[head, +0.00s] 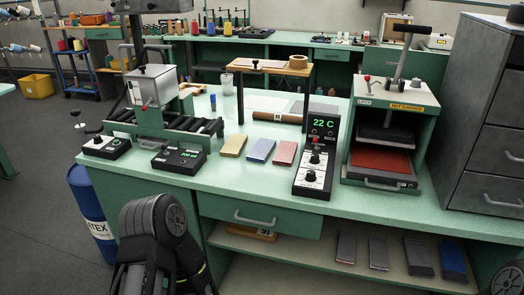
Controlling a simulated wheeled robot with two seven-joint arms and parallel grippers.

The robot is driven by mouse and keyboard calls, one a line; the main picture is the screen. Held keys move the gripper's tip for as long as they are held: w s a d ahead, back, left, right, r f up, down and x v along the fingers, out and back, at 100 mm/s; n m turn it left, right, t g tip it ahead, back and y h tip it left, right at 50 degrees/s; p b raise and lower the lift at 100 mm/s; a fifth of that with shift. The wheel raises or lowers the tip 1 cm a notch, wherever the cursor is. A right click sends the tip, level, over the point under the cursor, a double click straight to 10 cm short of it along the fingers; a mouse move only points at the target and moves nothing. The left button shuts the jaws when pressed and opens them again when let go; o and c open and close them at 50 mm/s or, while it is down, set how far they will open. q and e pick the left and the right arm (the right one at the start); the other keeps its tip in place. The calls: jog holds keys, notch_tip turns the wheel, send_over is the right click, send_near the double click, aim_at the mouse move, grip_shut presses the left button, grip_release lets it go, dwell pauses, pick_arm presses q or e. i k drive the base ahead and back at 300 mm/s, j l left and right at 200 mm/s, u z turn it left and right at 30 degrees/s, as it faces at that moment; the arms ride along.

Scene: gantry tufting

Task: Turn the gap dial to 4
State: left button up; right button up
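A roller machine (150,120) with a grey metal hopper stands at the left of the green bench. A tall black control panel (316,150) showing "22 C" stands right of centre and has several knobs. The labels are too small to read, so I cannot tell which knob is the gap dial, nor its setting. Part of my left arm shows at the bottom left; neither gripper is in view.
Yellow, blue and red sample pieces (260,149) lie mid-bench beside a raised wooden shelf (270,66). A heat press (385,140) marked "HOT SURFACE" stands at the right, beside a grey drawer cabinet (485,110). A blue drum (90,210) stands left of the bench.

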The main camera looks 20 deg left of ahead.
aim_at(97, 139)
jog(key=u, duration=1.4)
jog(key=i+j+u, duration=0.45)
jog(key=i+j, duration=1.1)
jog(key=i, duration=0.05)
